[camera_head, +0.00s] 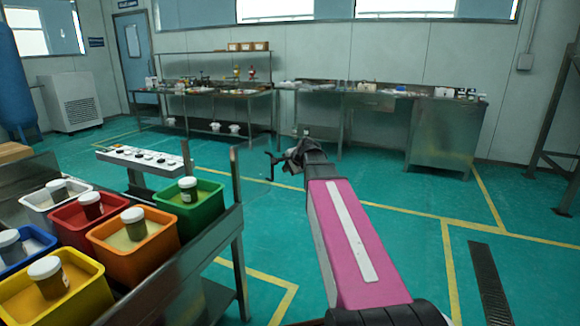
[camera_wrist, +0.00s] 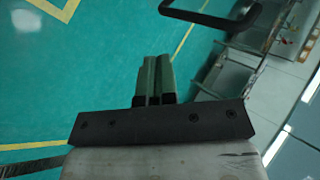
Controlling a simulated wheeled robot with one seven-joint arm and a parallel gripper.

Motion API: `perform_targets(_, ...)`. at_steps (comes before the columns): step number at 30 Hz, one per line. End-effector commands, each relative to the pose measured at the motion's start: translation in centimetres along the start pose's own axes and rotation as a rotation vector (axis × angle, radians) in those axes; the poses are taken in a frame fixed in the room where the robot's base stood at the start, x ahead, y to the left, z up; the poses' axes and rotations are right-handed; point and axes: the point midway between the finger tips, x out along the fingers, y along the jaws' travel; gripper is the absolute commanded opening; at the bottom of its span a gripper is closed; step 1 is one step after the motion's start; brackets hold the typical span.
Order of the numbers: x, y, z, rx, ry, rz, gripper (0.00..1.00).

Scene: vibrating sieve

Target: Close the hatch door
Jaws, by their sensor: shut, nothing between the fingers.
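My gripper (camera_head: 277,160) is at the end of my pink arm, in the middle of the head view. In the wrist view its two greenish fingers (camera_wrist: 156,62) are together with nothing between them. A clear, see-through panel (camera_head: 254,165), which looks like the hatch door, stands beside the metal post, just left of my gripper. A black curved bar (camera_wrist: 212,18), like a handle, shows beyond the fingertips in the wrist view, apart from them. I cannot tell whether my gripper touches the panel, nor how far the hatch is open.
A metal bench at left holds colored bins with lidded jars, including a green bin (camera_head: 190,203) and an orange bin (camera_head: 136,240). Steel worktables (camera_head: 445,130) line the back wall.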

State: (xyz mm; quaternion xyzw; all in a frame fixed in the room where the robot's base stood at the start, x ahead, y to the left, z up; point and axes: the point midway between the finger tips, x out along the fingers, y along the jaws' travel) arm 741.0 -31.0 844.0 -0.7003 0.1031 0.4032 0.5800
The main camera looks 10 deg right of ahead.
Motion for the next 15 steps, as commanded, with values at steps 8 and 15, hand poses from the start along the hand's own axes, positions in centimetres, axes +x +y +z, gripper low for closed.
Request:
perform_targets(8, 5.5, -0.1, -0.1, 0.002, -0.002, 0.002, 0.00)
perform_targets(15, 7.6, -2.2, -0.1, 0.002, -0.001, -0.001, 0.00)
